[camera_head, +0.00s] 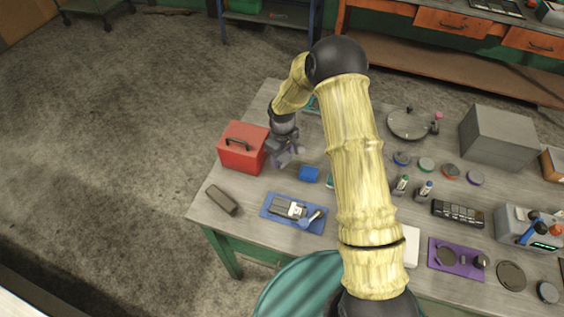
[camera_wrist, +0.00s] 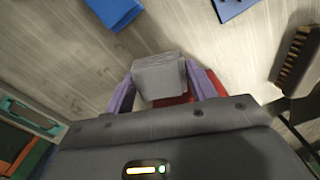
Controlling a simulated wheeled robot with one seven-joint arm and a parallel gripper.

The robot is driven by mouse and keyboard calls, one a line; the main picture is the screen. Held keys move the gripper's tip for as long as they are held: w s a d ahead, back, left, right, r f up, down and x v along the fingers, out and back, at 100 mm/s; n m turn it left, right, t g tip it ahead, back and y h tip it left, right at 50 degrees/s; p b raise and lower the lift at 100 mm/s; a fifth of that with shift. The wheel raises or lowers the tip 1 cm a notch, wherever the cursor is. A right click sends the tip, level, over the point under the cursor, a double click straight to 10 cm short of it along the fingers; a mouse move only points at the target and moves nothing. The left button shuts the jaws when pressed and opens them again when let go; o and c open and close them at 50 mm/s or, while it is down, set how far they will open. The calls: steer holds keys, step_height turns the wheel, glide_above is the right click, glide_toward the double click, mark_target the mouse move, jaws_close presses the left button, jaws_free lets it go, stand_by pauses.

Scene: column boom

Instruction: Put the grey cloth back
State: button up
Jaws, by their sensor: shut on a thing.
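My gripper (camera_head: 284,158) is above the table, just right of the red toolbox in the head view. In the wrist view, my gripper (camera_wrist: 162,84) has its purple fingers on either side of a folded grey cloth (camera_wrist: 158,72) and is shut on it. The cloth looks like a small grey block between the fingertips. In the head view it is too small to tell apart from the gripper. I cannot tell whether its underside touches the table.
The red toolbox (camera_head: 240,157) stands close left of the gripper. A blue block (camera_head: 308,174), a blue tray (camera_head: 280,207) with tools and a dark brush (camera_head: 221,200) lie nearer the front. A grey box (camera_head: 497,137) and several small items fill the table's right side.

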mark_target(282, 163)
steer(key=shift+f+p, duration=0.6)
steer(key=shift+f, duration=1.45)
steer(key=shift+f, duration=0.1)
steer(key=shift+f, duration=0.15)
steer(key=o, duration=1)
steer(key=shift+d, duration=0.1)
steer(key=shift+c, duration=0.2)
